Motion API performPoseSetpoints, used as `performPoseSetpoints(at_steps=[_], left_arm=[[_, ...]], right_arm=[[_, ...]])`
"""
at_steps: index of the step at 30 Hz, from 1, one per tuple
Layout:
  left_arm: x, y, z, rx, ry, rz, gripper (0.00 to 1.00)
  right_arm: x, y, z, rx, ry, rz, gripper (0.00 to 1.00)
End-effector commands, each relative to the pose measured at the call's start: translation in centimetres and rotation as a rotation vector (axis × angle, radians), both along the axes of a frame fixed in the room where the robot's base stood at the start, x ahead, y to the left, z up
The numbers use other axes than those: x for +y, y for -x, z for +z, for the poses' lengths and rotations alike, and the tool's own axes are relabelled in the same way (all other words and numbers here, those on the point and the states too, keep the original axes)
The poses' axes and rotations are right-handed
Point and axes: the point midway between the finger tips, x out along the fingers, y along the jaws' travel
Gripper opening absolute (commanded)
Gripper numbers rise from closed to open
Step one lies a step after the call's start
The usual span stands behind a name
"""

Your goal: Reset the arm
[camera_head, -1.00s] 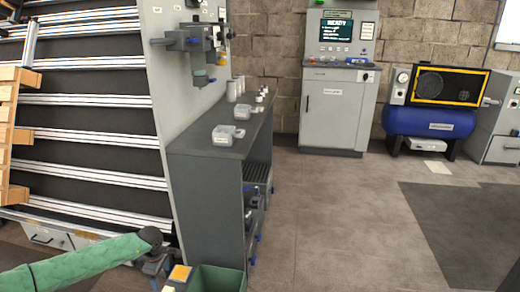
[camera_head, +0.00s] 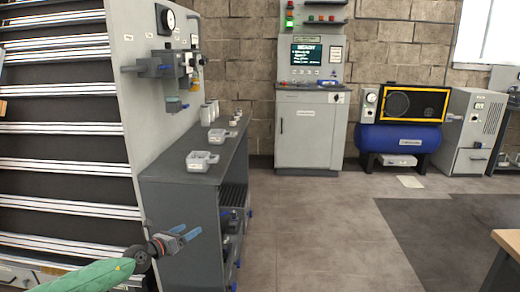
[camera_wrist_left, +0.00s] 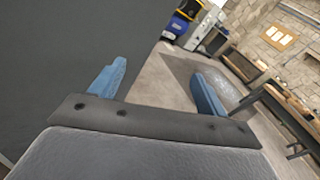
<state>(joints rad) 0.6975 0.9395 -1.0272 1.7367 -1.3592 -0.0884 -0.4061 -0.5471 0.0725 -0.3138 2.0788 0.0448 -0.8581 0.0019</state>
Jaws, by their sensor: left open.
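My left arm, in a green sleeve, comes in from the lower left of the head view. Its left gripper (camera_head: 186,233) has blue fingers that stand apart with nothing between them. It is in front of the side of the dark grey workbench (camera_head: 180,215); I cannot tell whether it touches it. In the left wrist view the two blue fingers (camera_wrist_left: 158,90) are spread wide, with a dark grey surface behind the left one and floor behind the right one. My right gripper is not in view.
Small grey trays (camera_head: 202,160) and white canisters (camera_head: 208,113) stand on the workbench. A grey control cabinet (camera_head: 310,130) and a blue compressor tank (camera_head: 398,140) stand along the back wall. A table corner (camera_head: 508,245) shows at lower right. The floor between is clear.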

Motion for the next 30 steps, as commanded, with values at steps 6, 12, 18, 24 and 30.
performPoseSetpoints(at_steps=[6,12,18,24,30], left_arm=[[-1.2,-0.6,10.4,-0.032,0.542,0.191,0.76],[-0.8,1.0,15.1,0.045,1.037,0.392,0.76],[-0.9,5.0,14.5,0.233,1.489,0.659,0.76],[-2.7,11.3,10.8,0.498,1.786,0.961,0.76],[-5.2,18.1,7.8,0.755,1.914,1.197,0.76]], right_arm=[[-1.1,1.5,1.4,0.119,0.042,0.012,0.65],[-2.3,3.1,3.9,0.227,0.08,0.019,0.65],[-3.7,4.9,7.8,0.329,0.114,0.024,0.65],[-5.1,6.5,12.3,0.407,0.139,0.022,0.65],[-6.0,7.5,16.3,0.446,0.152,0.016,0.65]])
